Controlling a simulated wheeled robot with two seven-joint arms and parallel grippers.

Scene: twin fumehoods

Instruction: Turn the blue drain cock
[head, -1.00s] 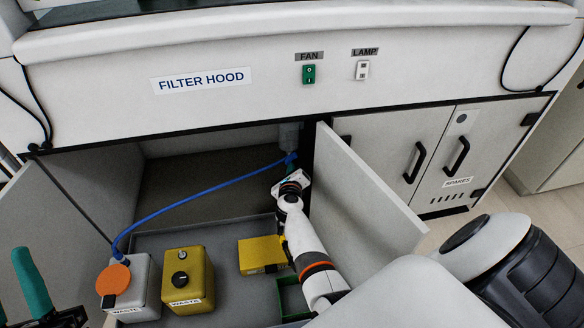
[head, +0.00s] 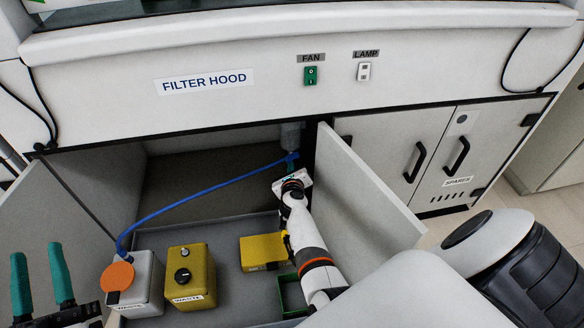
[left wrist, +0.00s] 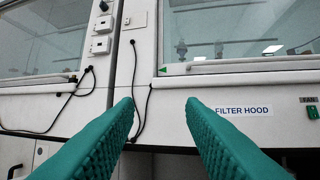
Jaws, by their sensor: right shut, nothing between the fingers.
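The blue drain cock (head: 291,157) sits under a grey pipe fitting at the back of the open cabinet below the FILTER HOOD panel. A blue hose (head: 205,192) runs from there down to the left. My right gripper (head: 290,169) is just below the cock, shut with nothing between its fingers. Its wrist hides most of its fingers, and I cannot tell whether they touch the cock. My left gripper (head: 39,250) is open and empty at the lower left, outside the cabinet. Its teal fingers spread apart in the left wrist view (left wrist: 161,104).
An open cabinet door (head: 365,195) stands close to the right of my right arm. A white waste can (head: 146,290) with an orange cap, a yellow waste can (head: 190,270) and a yellow box (head: 261,251) stand in the grey tray (head: 225,285). A green crate (head: 291,296) is beside my right forearm.

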